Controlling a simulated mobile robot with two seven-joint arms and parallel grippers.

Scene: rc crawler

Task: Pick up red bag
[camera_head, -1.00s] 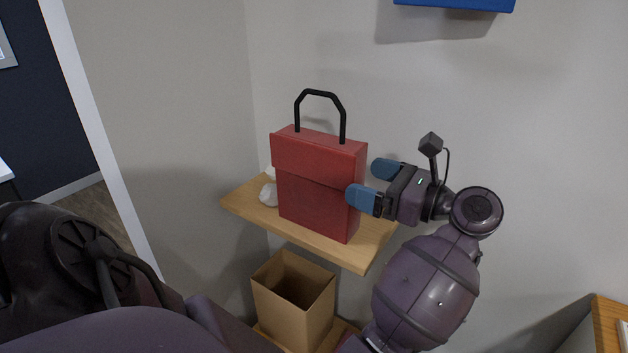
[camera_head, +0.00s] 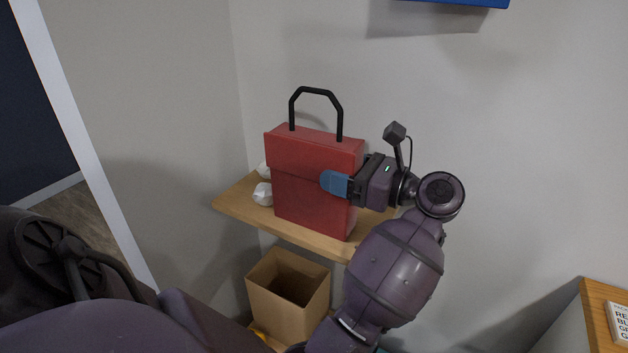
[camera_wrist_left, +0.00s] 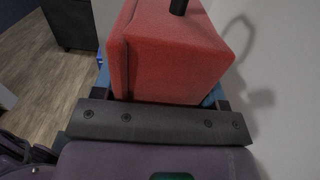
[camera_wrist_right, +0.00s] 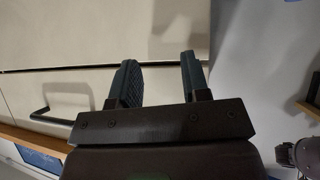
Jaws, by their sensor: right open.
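The red bag (camera_head: 310,190), a boxy upright bag with a black loop handle (camera_head: 316,92), stands on a small wooden shelf (camera_head: 250,217). My left gripper (camera_head: 347,178) is at the bag's right side, with one blue finger across its front face; the other finger is hidden behind the bag. In the left wrist view the red bag (camera_wrist_left: 170,50) fills the space between the fingers (camera_wrist_left: 160,88). I cannot tell whether they press on it. My right gripper (camera_wrist_right: 158,78) is open and empty in the right wrist view, away from the bag.
A white crumpled object (camera_head: 263,194) lies beside the bag on the shelf. An open cardboard box (camera_head: 288,298) stands below. A wooden-topped surface (camera_head: 600,325) is at the lower right. A blue object (camera_head: 460,3) is on the wall above.

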